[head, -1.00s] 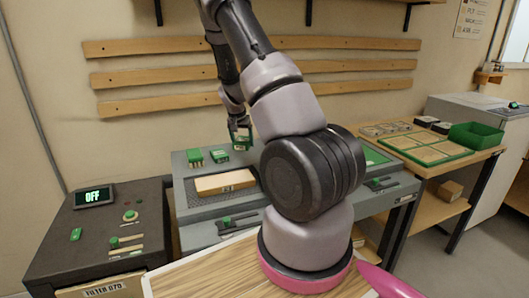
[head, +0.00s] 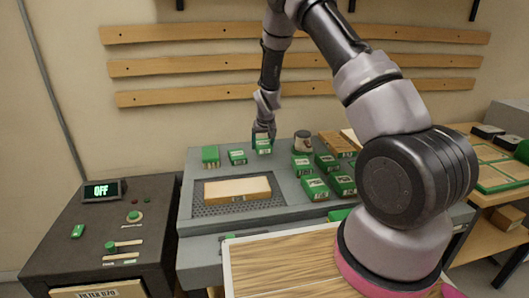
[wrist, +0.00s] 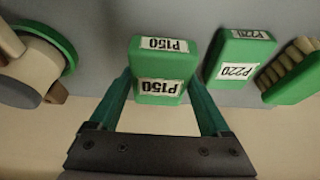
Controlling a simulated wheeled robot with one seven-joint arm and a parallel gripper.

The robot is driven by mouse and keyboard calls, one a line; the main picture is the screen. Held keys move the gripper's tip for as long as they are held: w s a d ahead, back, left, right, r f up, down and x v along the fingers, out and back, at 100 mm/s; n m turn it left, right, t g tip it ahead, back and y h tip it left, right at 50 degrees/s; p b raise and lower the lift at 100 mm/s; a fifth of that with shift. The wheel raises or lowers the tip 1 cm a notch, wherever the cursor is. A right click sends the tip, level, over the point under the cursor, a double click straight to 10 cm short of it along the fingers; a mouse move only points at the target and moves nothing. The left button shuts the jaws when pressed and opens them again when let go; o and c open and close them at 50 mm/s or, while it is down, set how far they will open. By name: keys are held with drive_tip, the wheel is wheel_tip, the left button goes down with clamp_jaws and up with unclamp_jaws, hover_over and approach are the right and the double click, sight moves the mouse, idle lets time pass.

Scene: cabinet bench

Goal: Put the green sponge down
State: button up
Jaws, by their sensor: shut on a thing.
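The green sponge (wrist: 160,88), a block with white P150 labels, is between the fingers of my gripper (wrist: 164,80) in the wrist view. My gripper is shut on its two sides. In the head view my gripper (head: 263,138) and the sponge (head: 263,147) are at the back of the grey bench (head: 285,205), behind the wooden board. I cannot tell whether the sponge touches the bench. A similar green block marked P220 (wrist: 240,58) stands close beside it, apart from the gripper. It also shows left of the gripper in the head view (head: 237,157).
A green-backed brush (wrist: 292,75) lies beyond the P220 block. A round can (head: 302,142) and several green blocks (head: 317,188) stand to the right. A wooden board (head: 237,189) lies on the dark mat. A dark control box (head: 95,235) stands left.

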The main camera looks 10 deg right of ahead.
drive_tip(key=shift+f, duration=1.75)
drive_tip(key=shift+f, duration=0.1)
drive_tip(key=o, duration=1.1)
drive_tip(key=shift+o, duration=0.2)
drive_tip(key=s+d+r+m, duration=0.1)
drive_tip(key=s+r, duration=0.5)
drive_tip(key=r, duration=0.5)
drive_tip(key=s+d+r+m+t+y, duration=0.15)
drive_tip(key=s+r, duration=0.35)
drive_tip(key=r, duration=0.7)
drive_tip(key=s+d+r+g, duration=0.1)
drive_tip(key=s+r, duration=0.5)
drive_tip(key=r, duration=0.5)
drive_tip(key=s+d+r+t, duration=0.1)
drive_tip(key=s+r, duration=0.3)
drive_tip(key=s, duration=0.7)
drive_tip(key=s+d+r+m+t, duration=0.1)
drive_tip(key=s+r, duration=0.4)
drive_tip(key=s, duration=0.6)
drive_tip(key=shift+s+r, duration=0.25)
drive_tip(key=shift+s, duration=0.1)
